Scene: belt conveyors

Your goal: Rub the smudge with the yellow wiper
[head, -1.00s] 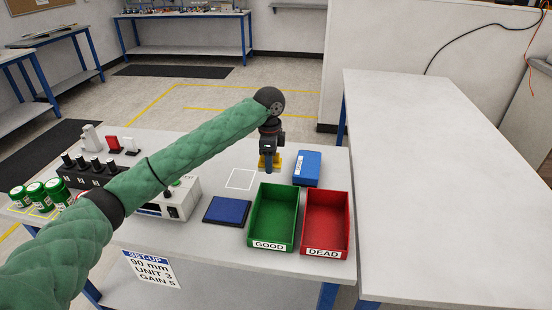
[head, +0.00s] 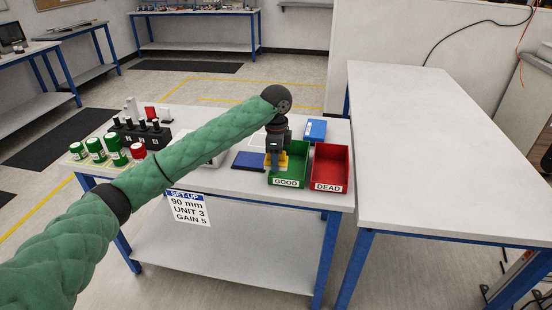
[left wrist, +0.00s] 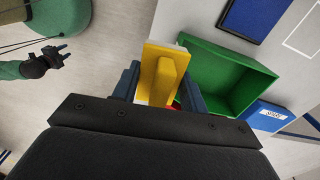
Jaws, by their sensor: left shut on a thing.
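My left gripper (head: 276,158) is shut on the yellow wiper (head: 283,162), which also shows between the fingers in the left wrist view (left wrist: 162,75). In the head view the wiper overlaps the left part of the green GOOD bin. In the left wrist view it hangs beside that bin's outer wall, over the bench's edge. I see no smudge in either view. My right gripper (left wrist: 50,60) shows small and dark at the left of the left wrist view, away from the wiper; its jaw opening is unclear.
The bench holds the green bin (head: 302,149), red DEAD bin (head: 330,168), blue box (head: 315,130), blue pad (head: 249,160) and several green-capped jars (head: 96,149).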

